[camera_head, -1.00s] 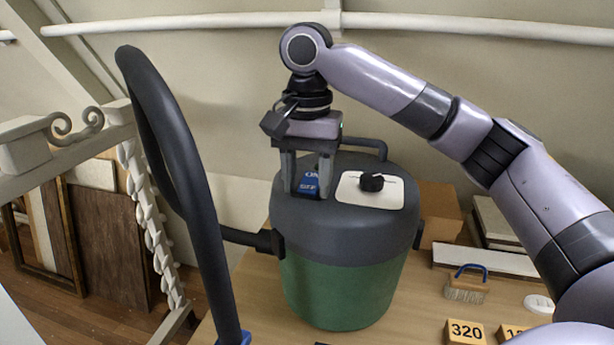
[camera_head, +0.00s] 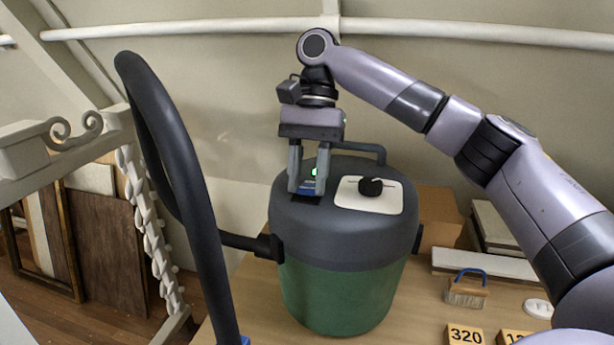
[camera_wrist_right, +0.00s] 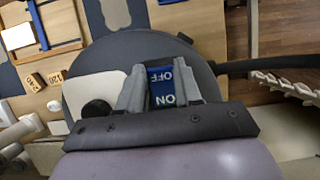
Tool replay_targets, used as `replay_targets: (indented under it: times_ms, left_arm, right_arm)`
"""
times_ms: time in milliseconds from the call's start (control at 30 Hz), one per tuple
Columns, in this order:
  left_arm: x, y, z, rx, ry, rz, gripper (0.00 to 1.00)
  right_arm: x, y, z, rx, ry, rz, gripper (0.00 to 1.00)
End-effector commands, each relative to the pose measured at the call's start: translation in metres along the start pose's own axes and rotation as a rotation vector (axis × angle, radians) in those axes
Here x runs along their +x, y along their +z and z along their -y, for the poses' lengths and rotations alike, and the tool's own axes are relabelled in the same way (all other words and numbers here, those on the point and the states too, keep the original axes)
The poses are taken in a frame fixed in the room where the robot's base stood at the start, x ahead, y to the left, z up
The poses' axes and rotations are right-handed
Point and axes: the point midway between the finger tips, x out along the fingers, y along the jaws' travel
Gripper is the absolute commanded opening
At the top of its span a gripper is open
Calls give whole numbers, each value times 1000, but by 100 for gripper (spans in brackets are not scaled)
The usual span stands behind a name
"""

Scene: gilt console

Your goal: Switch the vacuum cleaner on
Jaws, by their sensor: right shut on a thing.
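The vacuum cleaner (camera_head: 335,291) stands upright on the table, with a green drum and a dark grey lid. Its blue rocker switch (camera_head: 307,188) is set in the lid. In the right wrist view the switch (camera_wrist_right: 162,87) carries the words OFF and ON. My right gripper (camera_head: 306,183) points down at the lid and is shut on the switch, one finger on each side. Its fingers (camera_wrist_right: 160,90) flank the switch in the wrist view. A small green glow shows between the fingers; I cannot tell what it belongs to. My left gripper is not in view.
A black knob (camera_head: 370,186) on a white plate sits right of the switch. A thick black hose (camera_head: 190,190) loops up at the left. A brush (camera_head: 467,289) and numbered blocks (camera_head: 465,334) lie at the right. A cardboard box (camera_head: 438,215) stands behind.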

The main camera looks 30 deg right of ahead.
Motion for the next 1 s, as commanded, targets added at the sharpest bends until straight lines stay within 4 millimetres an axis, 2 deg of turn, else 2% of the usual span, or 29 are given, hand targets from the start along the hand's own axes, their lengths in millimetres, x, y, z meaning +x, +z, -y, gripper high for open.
replay_targets:
  times_ms: [267, 300, 367, 767, 1000]
  left_arm:
    - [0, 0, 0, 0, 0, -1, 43]
    - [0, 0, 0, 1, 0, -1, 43]
    - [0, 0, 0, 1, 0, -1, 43]
    - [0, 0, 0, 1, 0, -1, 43]
    - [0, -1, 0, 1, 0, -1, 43]
  right_arm:
    - [-1, 0, 0, 2, -3, 3, 4]
    - [-1, 0, 0, 2, -3, 3, 44]
    - [-1, 0, 0, 2, -3, 3, 60]
    - [-4, 0, 0, 1, -2, 1, 60]
    - [-25, 0, 0, 2, -5, -2, 60]
